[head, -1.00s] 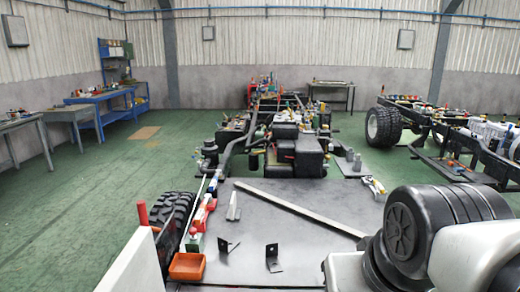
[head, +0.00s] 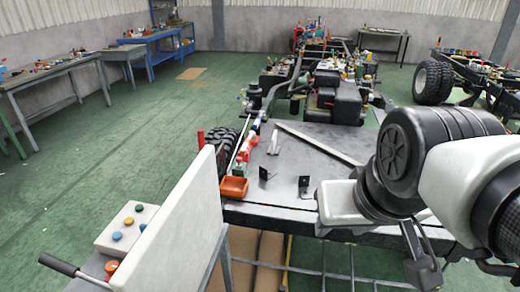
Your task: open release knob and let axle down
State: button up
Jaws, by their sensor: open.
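A red-orange knob (head: 111,267) sits at the lower left, partly hidden by an upright white panel (head: 180,225). Beside it is a dark lever handle (head: 65,266) on a metal rod that slopes down to the right. I cannot tell from its look alone whether this knob is the release knob. I cannot make out an axle; a black tyre (head: 226,146) stands by the left edge of the dark tabletop. My arm fills the right side, and I cannot make out my gripper's fingertips.
A white box with coloured buttons (head: 127,226) is left of the panel. The dark tabletop (head: 300,150) bears an orange tray (head: 233,187), two black brackets and a long bar. Chassis frames stand behind. Green floor (head: 90,170) is clear at the left.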

aim_at(112, 268)
jog(key=k+j+z, duration=0.3)
jog(key=k, duration=0.15)
jog(key=u, duration=0.4)
jog(key=k+j+u, duration=0.1)
jog(key=u, duration=0.25)
jog(key=j+u, duration=0.1)
jog(key=u, duration=0.3)
jog(key=j+u, duration=0.1)
jog(key=u, duration=0.25)
jog(key=k+j+z, duration=0.15)
jog(key=j, duration=0.15)
jog(key=i+j+z, duration=0.4)
jog(key=j, duration=0.2)
jog(key=j+z, duration=0.15)
jog(key=j, duration=0.2)
jog(key=i+j+z, duration=0.2)
jog(key=j, duration=0.15)
jog(key=j+z, duration=0.2)
jog(key=j, duration=0.15)
